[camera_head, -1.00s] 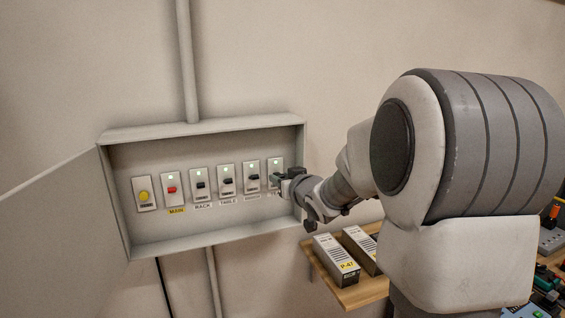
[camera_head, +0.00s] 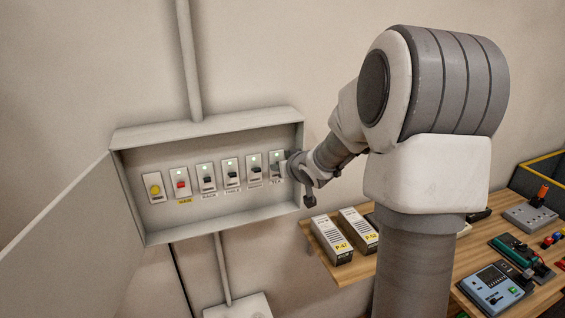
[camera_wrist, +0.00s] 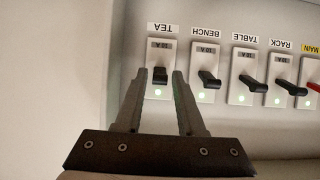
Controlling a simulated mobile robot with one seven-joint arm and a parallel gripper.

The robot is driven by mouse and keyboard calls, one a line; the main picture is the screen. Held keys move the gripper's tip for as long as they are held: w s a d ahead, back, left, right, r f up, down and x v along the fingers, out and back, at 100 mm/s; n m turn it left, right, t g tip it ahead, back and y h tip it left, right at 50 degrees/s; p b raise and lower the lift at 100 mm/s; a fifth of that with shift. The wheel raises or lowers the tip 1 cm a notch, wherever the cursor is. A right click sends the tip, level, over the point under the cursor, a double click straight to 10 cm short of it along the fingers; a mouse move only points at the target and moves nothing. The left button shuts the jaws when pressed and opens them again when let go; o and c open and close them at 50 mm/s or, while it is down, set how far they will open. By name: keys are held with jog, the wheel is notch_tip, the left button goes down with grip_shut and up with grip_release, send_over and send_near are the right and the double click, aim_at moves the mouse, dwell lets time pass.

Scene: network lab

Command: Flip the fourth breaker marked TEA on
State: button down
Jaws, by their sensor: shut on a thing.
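The breaker panel (camera_head: 225,125) is an open grey wall box with a row of switches. The TEA breaker (camera_head: 275,160) is at the right end of the row, partly hidden by my gripper (camera_head: 287,166). In the wrist view the picture is upside down, and the TEA breaker (camera_wrist: 159,55) is at the left end. Its dark lever (camera_wrist: 160,75) sits between the fingertips of my gripper (camera_wrist: 161,75), which is shut on it. A green light (camera_wrist: 158,92) is lit on the TEA breaker.
The BENCH (camera_wrist: 208,81), TABLE (camera_wrist: 252,84) and RACK (camera_wrist: 284,86) breakers stand beside it, each with a green light. The red MAIN switch (camera_head: 181,184) and a yellow button (camera_head: 155,189) are farther left. A wooden bench (camera_head: 346,270) with boxes is below right.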

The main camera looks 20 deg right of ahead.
jog(key=shift+f, duration=0.1)
jog(key=c, duration=0.5)
grip_release()
jog(key=shift+r, duration=0.2)
